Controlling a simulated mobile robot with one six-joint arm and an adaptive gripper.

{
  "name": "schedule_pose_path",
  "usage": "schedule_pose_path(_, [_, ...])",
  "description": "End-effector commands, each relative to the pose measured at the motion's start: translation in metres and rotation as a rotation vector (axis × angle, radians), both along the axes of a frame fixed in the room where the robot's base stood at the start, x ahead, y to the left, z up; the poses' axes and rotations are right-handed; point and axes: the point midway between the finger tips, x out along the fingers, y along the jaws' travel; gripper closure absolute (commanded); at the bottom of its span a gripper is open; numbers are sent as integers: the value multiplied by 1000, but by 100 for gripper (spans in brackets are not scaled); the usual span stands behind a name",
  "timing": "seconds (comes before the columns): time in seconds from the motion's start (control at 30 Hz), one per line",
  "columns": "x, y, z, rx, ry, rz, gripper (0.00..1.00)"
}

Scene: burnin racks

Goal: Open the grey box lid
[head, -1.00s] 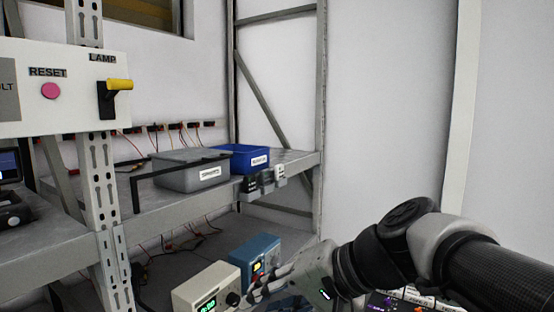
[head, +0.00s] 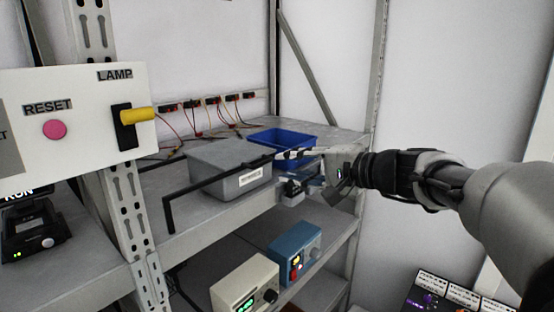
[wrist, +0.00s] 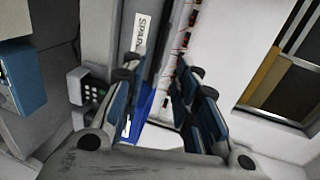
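The grey box (head: 222,178) stands on the upper shelf in the head view, with a flat grey top and a white label on its front. In the wrist view its labelled side (wrist: 136,55) shows at top centre, the label partly hidden. My gripper (head: 279,155) is beside the right end of the grey box, in front of the blue box. In the wrist view my gripper (wrist: 159,72) has its fingers spread apart with nothing held between them. I cannot tell whether a fingertip touches the grey box.
An open blue box (head: 270,135) stands right of the grey box. A cream instrument (head: 243,288) and a blue instrument (head: 293,250) sit on the lower shelf. A lamp and reset panel (head: 80,135) is at left.

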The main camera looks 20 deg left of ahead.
Motion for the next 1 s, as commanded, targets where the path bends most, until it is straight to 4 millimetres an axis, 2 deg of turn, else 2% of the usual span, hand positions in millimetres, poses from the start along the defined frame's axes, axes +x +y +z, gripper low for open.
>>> schedule_pose_path(0.03, [3, 12, -2, -1, 3, 6, 72])
schedule_pose_path(0.2, [17, 45, -9, -2, 2, 4, 72])
schedule_pose_path(0.43, [31, 75, -17, -2, 1, 2, 72])
schedule_pose_path(0.6, [35, 84, -20, -1, -1, 0, 72])
schedule_pose_path(0.87, [35, 85, -20, -1, -1, -1, 72])
schedule_pose_path(1.0, [35, 85, -20, -1, -1, 0, 80])
